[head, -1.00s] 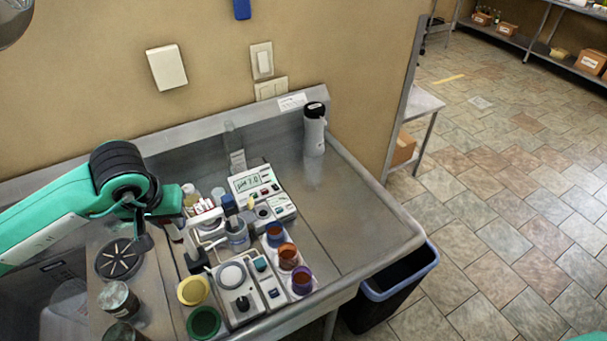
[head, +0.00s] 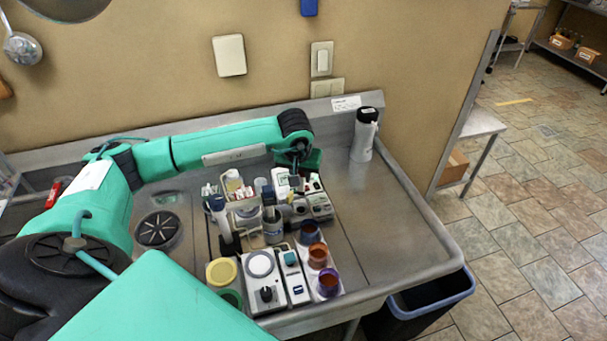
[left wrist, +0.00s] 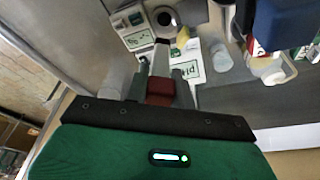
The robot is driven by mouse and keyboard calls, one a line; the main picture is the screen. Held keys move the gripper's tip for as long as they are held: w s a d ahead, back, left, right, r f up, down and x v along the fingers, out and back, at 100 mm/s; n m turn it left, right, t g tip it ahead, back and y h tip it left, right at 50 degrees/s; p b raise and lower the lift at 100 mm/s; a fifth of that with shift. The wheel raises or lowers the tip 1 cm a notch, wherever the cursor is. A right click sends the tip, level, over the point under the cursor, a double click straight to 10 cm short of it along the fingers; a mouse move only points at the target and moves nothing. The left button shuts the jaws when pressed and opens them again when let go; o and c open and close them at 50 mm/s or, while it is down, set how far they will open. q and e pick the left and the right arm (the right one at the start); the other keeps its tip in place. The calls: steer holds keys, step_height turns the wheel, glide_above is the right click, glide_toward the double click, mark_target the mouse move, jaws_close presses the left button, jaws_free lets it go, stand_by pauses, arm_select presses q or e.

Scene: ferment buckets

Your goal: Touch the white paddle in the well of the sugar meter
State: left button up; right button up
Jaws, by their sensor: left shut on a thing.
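The sugar meter appears to be the small white device (head: 320,205) beside the pH meter (head: 313,186). In the left wrist view that small device (left wrist: 131,22) has a round dark well (left wrist: 166,18) at its side. I cannot make out a white paddle in the well. My left gripper (head: 296,183) is above the pH meter and hides part of it. In the left wrist view the gripper (left wrist: 160,84) is shut on a red-ended tool (left wrist: 160,91). A pale narrow shaft reaches from it toward the well; contact is unclear. My right gripper is out of view.
A white stirrer-like device (head: 262,275) and a yellow lid (head: 221,271) are near the front edge. A white bottle (head: 364,135) stands at the back right. The right counter is clear.

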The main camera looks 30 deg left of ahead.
mark_target(300, 188)
arm_select(q)
steer(key=shift+f, duration=0.95)
step_height(300, 188, down, 2)
steer(key=shift+f+b, duration=0.2)
steer(key=shift+b, duration=0.4)
steer(key=shift+f+b, duration=0.65)
steer(key=shift+b, duration=0.2)
steer(key=shift+f, duration=0.1)
steer(key=shift+b, duration=0.45)
steer(key=shift+f+b, duration=0.5)
steer(key=shift+b, duration=0.05)
steer(key=shift+r, duration=0.1)
